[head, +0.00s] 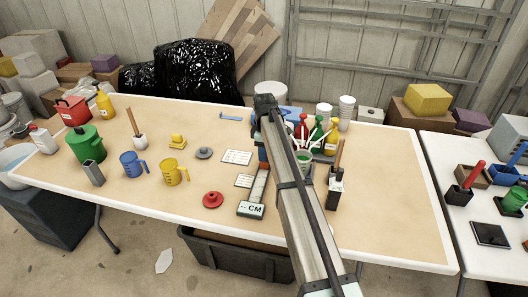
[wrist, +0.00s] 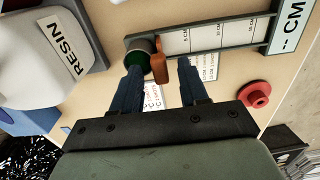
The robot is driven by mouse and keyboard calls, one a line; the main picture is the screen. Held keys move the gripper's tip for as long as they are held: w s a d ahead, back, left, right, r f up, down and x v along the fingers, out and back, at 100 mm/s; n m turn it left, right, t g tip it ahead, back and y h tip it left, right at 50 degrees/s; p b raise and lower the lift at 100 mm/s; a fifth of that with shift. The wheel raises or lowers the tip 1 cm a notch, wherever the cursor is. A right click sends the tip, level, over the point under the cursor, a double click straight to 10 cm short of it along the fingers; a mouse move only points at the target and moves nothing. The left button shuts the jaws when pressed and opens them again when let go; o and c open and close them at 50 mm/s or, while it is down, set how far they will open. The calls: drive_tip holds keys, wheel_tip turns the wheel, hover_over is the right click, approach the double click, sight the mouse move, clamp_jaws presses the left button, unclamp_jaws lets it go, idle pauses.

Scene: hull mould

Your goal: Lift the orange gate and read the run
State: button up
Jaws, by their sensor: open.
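The orange gate (wrist: 160,70) stands at the end of the flow channel (wrist: 226,36) in the wrist view, beside a dark round cup with green inside (wrist: 139,50). My gripper (wrist: 159,64) is open, one blue finger on each side of the gate in the picture, with gaps showing. I cannot tell how deep the fingers reach around it. The channel has a centimetre scale. Its display (wrist: 289,28) reads "-- CM"; it also shows in the head view (head: 250,210). There, my arm hides most of the gate end and the gripper.
A white resin container (wrist: 45,45) is close on the left in the wrist view. A red knobbed disc (head: 213,200) lies left of the display. Bottles, cups and a tool holder (head: 334,190) crowd the right of my arm.

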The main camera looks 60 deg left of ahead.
drive_tip(key=shift+f, duration=0.2)
clamp_jaws()
idle(0.4)
